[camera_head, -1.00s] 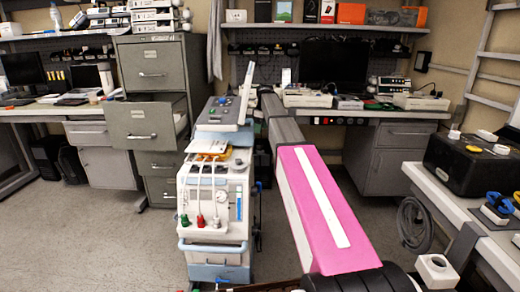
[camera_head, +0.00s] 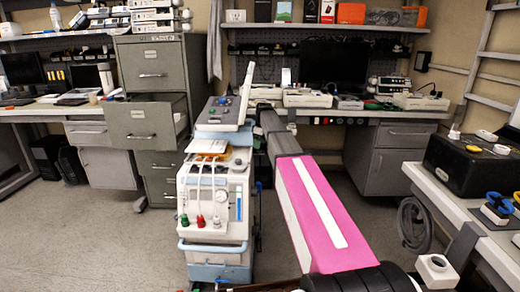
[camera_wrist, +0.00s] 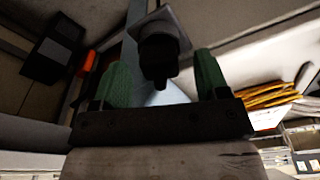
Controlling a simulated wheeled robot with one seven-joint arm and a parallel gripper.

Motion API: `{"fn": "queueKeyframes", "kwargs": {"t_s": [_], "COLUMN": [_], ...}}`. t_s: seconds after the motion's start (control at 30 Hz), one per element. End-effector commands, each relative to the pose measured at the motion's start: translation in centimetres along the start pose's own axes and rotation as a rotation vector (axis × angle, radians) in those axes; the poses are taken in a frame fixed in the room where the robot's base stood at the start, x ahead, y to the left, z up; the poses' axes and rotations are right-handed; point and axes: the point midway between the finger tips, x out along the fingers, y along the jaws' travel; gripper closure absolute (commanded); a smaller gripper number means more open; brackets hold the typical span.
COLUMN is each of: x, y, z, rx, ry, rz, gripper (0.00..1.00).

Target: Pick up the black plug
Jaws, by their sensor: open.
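In the wrist view, my gripper (camera_wrist: 162,62) has two green fingers spread apart. A dark plug-like piece (camera_wrist: 159,57) with a square grey plate behind it shows between the fingers, with a gap on each side. It looks like the black plug, but the view is dim and I cannot tell whether it sits in a socket. In the head view, my arm reaches forward beside the pump cart, and its gripper end and the plug are not clearly visible.
A white and blue medical cart (camera_head: 213,200) stands just left of my arm. A grey filing cabinet (camera_head: 153,75) with an open drawer is behind it. The back bench (camera_head: 395,115) holds several devices. A black box (camera_head: 470,163) sits on the right table. The left floor is clear.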

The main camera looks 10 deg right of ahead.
Motion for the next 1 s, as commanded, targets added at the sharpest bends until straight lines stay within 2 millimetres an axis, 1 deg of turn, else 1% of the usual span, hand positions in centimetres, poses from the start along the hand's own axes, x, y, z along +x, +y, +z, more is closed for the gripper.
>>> {"fn": "queueKeyframes", "kwargs": {"t_s": [0.03,0.1,0.3,0.37,0.4,0.5,0.53,0.57,0.73,0.83,0.93,1.0], "x": [0.6,1.0,1.0,1.0,1.0,1.0,1.0,1.0,1.0,0.6,-0.5,-1.7], "y": [-0.1,0.0,0.0,0.0,0.0,0.0,0.0,0.0,0.0,0.0,0.0,0.0], "z": [0.0,0.0,0.0,0.0,0.0,0.0,0.0,0.0,0.0,-0.1,-0.2,-0.4], "rx": [0.0,0.0,0.0,0.0,0.0,0.0,0.0,0.0,0.0,0.0,0.0,0.0], "ry": [-0.001,-0.001,0.0,0.0,0.0,0.0,0.0,0.0,0.0,0.0,0.001,0.002], "rz": [-0.001,-0.001,0.0,0.0,0.0,0.0,0.0,0.0,0.0,0.0,0.002,0.002], "gripper": [0.32,0.32,0.32,0.51,0.64,0.93,0.93,0.97,0.97,0.97,0.97,0.97]}}
